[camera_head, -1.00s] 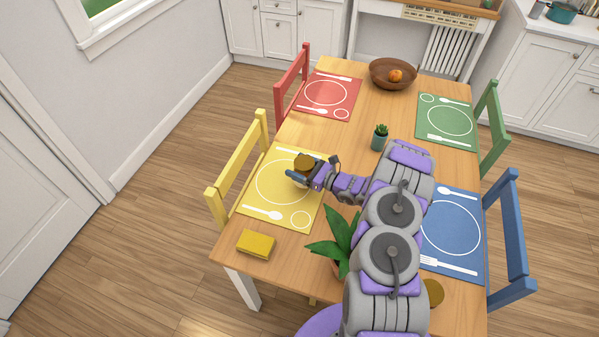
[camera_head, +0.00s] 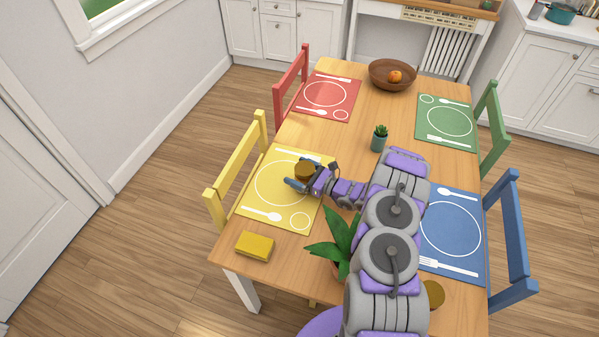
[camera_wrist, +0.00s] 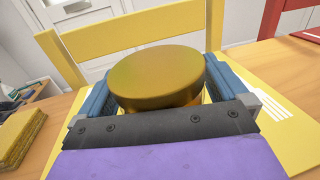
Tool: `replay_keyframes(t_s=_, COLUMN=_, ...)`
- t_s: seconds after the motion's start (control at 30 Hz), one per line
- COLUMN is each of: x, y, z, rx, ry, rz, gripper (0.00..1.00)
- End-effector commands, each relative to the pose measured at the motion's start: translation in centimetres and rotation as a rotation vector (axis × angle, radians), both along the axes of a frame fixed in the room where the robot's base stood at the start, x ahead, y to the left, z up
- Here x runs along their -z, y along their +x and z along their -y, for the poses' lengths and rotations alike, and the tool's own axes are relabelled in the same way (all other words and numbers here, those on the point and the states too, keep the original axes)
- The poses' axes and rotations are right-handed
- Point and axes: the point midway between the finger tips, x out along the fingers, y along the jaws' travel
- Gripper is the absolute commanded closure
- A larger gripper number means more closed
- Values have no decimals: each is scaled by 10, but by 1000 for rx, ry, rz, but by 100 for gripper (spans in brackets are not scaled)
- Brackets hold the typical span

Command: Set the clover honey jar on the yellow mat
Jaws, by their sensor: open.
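The honey jar (camera_head: 305,170) shows as a round gold-brown lid over the yellow mat (camera_head: 265,207). In the wrist view the jar's lid (camera_wrist: 157,76) fills the space between the two blue fingers, and a little of its amber body shows below. My gripper (camera_head: 299,182) is open around the jar, low over the mat. It also shows in the wrist view (camera_wrist: 157,88), one finger on each side of the jar. The jar looks upright. Its base is hidden, so I cannot tell for certain that it rests on the mat. Its label is not visible.
A yellow sponge-like block (camera_head: 255,247) lies near the table's front left corner. A potted plant (camera_head: 338,240) stands beside my arm, and a small succulent (camera_head: 379,138) farther back. Another gold lid (camera_head: 433,293) shows at the front right. The yellow chair (camera_head: 238,170) borders the mat.

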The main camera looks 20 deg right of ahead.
Motion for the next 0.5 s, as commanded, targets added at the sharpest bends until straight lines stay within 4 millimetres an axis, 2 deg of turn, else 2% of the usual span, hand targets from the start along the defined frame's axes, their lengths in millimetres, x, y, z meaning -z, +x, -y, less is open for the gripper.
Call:
replay_keyframes(t_s=0.17, x=-3, y=-9, z=10, rx=3, ry=0, rz=0, gripper=0)
replay_keyframes(t_s=0.5, x=-2, y=-57, z=59, rx=6, ry=1, rz=-2, gripper=0)
